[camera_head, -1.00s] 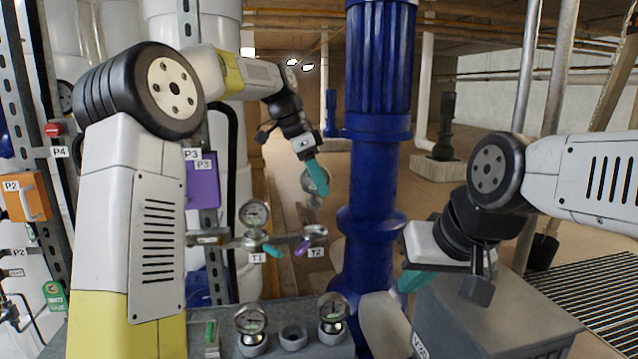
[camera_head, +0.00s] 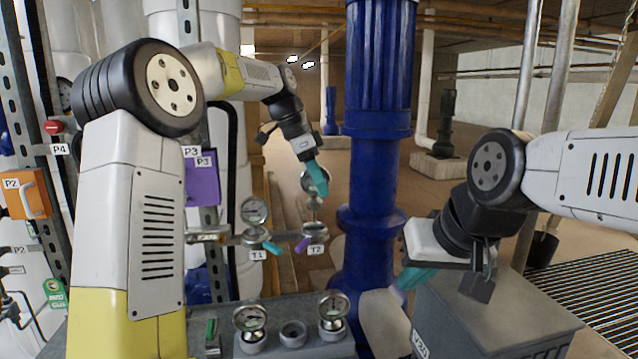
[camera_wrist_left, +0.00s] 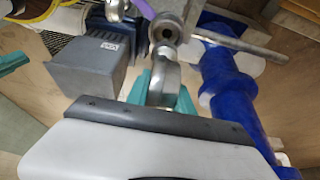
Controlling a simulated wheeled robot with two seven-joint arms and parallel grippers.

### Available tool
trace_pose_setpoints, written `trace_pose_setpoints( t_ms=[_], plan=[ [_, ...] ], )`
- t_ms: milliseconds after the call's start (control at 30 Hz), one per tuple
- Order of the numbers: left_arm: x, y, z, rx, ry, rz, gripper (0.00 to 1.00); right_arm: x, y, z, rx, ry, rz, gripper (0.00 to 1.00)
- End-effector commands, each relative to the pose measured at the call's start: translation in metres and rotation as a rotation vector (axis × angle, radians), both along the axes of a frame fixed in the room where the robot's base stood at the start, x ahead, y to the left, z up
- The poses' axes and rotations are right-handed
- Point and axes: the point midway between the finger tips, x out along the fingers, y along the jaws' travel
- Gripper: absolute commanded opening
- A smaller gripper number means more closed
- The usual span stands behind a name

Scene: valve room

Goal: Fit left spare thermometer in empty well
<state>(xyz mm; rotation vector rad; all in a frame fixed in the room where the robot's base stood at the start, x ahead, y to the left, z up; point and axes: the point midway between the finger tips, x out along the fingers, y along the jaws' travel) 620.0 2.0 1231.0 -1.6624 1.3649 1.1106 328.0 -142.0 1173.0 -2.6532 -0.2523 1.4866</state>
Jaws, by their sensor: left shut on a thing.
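My left gripper (camera_head: 317,180) is shut on a round-dialled thermometer (camera_head: 309,181), upright over the pipe fitting marked T2 (camera_head: 315,231). In the left wrist view its teal fingers (camera_wrist_left: 163,98) clasp the metal dial case (camera_wrist_left: 165,78), and the stem points to the round well fitting (camera_wrist_left: 165,30). I cannot tell whether the stem tip is inside the well. My right gripper (camera_head: 412,279) is low in front of the blue pump, with teal fingers; their gap is hidden.
T1 carries a thermometer (camera_head: 254,211) beside T2. A purple lever (camera_head: 302,244) and a teal lever (camera_head: 271,248) hang below the pipe. On the bench, two gauges (camera_head: 250,318) (camera_head: 333,308) flank an empty holder (camera_head: 293,333). The blue pump (camera_head: 376,180) stands close right.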

Motion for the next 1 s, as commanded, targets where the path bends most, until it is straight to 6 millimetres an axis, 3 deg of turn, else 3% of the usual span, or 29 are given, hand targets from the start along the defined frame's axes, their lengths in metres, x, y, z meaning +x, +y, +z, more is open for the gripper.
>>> trace_pose_setpoints(
  t_ms=[1000],
  plan=[
    [0.0, 0.0, -0.028, 0.0, 0.001, 0.0, 0.0, 0.0, 0.0, 0.0, 0.0, 0.0, 0.0, 0.0]
  ],
)
